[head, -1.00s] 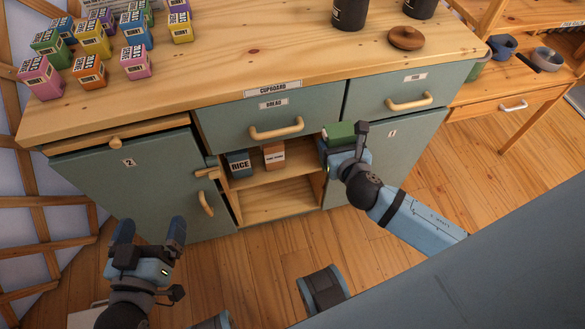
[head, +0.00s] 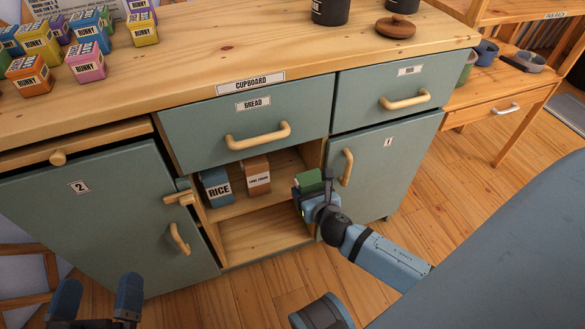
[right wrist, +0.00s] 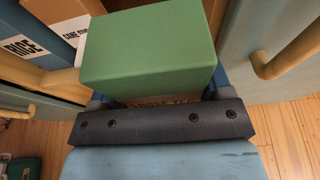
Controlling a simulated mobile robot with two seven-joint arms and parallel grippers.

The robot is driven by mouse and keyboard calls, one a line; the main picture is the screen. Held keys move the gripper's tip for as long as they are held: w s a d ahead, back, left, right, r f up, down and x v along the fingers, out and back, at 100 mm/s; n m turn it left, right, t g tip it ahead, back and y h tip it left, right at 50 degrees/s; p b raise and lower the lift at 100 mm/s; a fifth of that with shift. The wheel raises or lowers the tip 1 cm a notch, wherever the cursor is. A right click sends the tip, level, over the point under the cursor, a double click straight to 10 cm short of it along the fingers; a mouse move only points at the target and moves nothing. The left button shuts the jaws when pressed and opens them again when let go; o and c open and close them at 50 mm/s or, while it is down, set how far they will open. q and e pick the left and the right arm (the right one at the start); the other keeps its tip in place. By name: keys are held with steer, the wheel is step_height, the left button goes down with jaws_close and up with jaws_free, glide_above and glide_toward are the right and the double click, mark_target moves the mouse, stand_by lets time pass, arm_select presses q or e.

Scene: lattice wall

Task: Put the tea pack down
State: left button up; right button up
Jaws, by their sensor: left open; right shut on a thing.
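The tea pack, a box with a green top (head: 308,181), is held in my right gripper (head: 308,194) at the right side of the open cupboard bay. In the right wrist view the green top of the pack (right wrist: 148,45) fills the middle, and its lettered front is mostly hidden by the gripper. My left gripper (head: 97,290) is open and empty at the lower left, in front of door 2. The cupboard's inner shelf (head: 240,206) holds a blue rice box (head: 215,188) and a brown cane sugar box (head: 257,175), left of the tea pack.
Door 1 (head: 375,175) with its handle (head: 347,167) is just right of my right gripper. Door 2 (head: 105,215) is on the left. The lower compartment (head: 262,235) looks empty. Colourful boxes (head: 86,62) and dark canisters (head: 330,11) stand on the counter.

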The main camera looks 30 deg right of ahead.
steer(key=w, duration=0.2)
steer(key=w+d+b, duration=0.1)
steer(key=w, duration=0.4)
steer(key=shift+w+d+b, duration=0.3)
steer(key=shift+d, duration=0.1)
steer(key=b+x, duration=0.2)
steer(key=x, duration=0.2)
steer(key=shift+w+r, duration=0.1)
steer(key=shift+r, duration=0.1)
arm_select(q)
step_height(320, 180, down, 6)
steer(key=shift+d+r+m+g, duration=0.15)
steer(key=shift+m+g, duration=0.25)
steer(key=shift+g, duration=0.8)
arm_select(e)
steer(key=shift+r, duration=0.1)
steer(key=o, duration=0.7)
